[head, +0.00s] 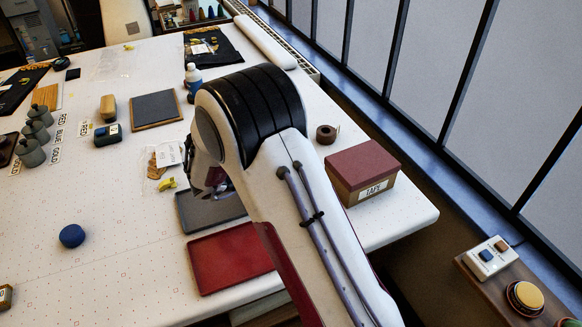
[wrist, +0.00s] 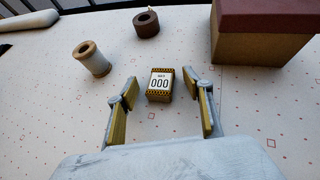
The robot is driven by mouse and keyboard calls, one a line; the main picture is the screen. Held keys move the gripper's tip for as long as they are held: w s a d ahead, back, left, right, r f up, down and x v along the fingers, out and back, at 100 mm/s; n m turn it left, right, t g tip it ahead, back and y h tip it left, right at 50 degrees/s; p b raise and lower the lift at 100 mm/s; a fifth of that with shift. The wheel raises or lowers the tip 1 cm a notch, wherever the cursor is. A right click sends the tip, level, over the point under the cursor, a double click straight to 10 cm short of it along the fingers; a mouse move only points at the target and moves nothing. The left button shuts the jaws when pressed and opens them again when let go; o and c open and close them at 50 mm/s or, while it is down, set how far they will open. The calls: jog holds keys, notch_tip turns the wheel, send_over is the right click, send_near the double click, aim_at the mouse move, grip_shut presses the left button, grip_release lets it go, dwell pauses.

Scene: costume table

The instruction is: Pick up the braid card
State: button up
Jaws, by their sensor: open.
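A small block with black-and-gold patterned edges and a white label reading 000 (wrist: 159,85) stands on the table in the wrist view; it looks like the braid card. My gripper (wrist: 160,77) is open, with one finger at each side of the picture and the card seen between the fingertips. There is a gap on both sides, and I cannot tell how far ahead of the tips the card is. In the head view my arm hides the card, and my gripper (head: 215,182) shows only partly at the arm's left edge.
A cream spool (wrist: 91,58) stands left of the card, and a brown tape roll (wrist: 146,23) is behind it. A lidded box marked TAPE (head: 362,172) is to the right, near the table edge. A red tray (head: 229,259) and a grey tray (head: 209,211) lie left of my arm.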

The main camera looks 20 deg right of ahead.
jog(key=shift+c, duration=0.4)
jog(key=c, duration=1.1)
notch_tip(320, 180, up, 10)
dwell(0.3)
